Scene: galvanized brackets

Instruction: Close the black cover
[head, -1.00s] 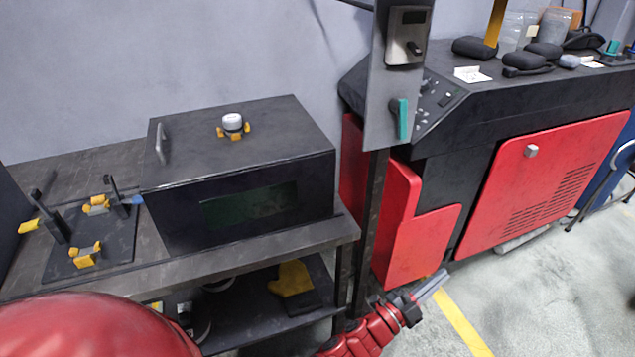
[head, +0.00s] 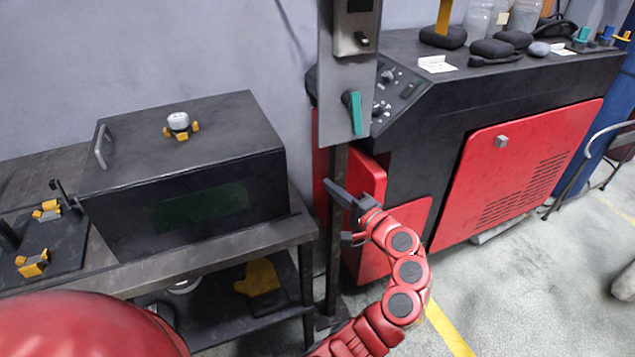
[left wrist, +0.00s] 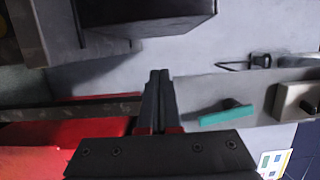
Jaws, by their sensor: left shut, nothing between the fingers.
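The black cover (head: 190,145) looks like a large dark box with a flat top and a green-tinted window in its front. It stands on the workbench, and I see no open gap in it. A grey handle (head: 101,146) is at the left of its top. My left gripper (head: 329,184) is shut and empty, to the right of the box and apart from it, in front of the grey post. In the left wrist view its fingers (left wrist: 159,80) are together, with the dark box (left wrist: 145,18) above them. My right gripper is not in view.
A grey panel (head: 347,75) with a teal lever (head: 355,112) stands just above my left gripper. A red and black machine (head: 520,165) fills the right. A white and yellow part (head: 179,122) sits on the box. A plate with brackets (head: 55,250) lies left of it.

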